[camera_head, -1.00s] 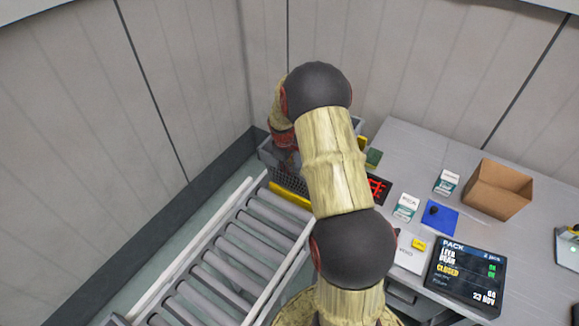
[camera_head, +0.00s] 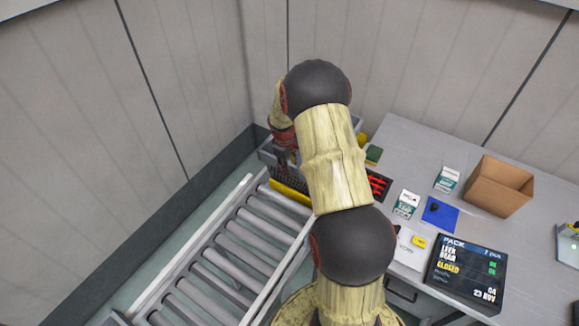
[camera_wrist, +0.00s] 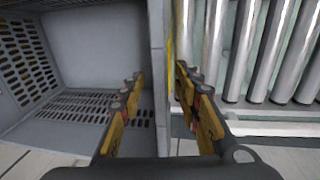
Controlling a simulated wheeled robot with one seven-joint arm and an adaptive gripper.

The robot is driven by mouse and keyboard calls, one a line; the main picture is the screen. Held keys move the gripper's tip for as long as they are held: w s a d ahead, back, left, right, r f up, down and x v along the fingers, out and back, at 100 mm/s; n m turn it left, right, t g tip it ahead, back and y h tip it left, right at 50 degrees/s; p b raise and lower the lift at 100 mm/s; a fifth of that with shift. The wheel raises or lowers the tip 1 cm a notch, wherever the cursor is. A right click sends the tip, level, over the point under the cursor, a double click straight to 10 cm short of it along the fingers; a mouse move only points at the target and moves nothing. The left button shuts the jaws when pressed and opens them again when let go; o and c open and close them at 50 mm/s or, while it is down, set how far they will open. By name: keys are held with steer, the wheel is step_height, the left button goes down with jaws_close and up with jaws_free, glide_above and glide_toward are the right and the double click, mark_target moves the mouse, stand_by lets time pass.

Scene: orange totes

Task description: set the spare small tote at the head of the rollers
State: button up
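A grey tote (camera_wrist: 95,45) with slotted side and floor fills the left of the wrist view and looks empty. In the head view the grey tote (camera_head: 268,157) shows partly behind my arm, at the far end of the rollers (camera_head: 235,255). The rollers also show at the right of the wrist view (camera_wrist: 250,45). My gripper (camera_wrist: 160,72) straddles the tote's near-side wall, one finger inside and one outside on the roller side. A gap shows between the inner finger and the wall, so the fingers look open. In the head view my arm hides the fingers.
A grey bench (camera_head: 400,140) stands on the right with an open cardboard box (camera_head: 498,187), small white cartons (camera_head: 447,180), a blue mat (camera_head: 440,214) and a dark pack screen (camera_head: 466,272). Walls close in behind and at left.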

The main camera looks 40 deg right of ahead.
steer(key=shift+s+f, duration=0.1)
steer(key=shift+s, duration=0.05)
steer(key=shift+r, duration=0.5)
step_height(320, 180, up, 11)
steer(key=a, duration=0.2)
steer(key=shift+s, duration=0.2)
stand_by(0.4)
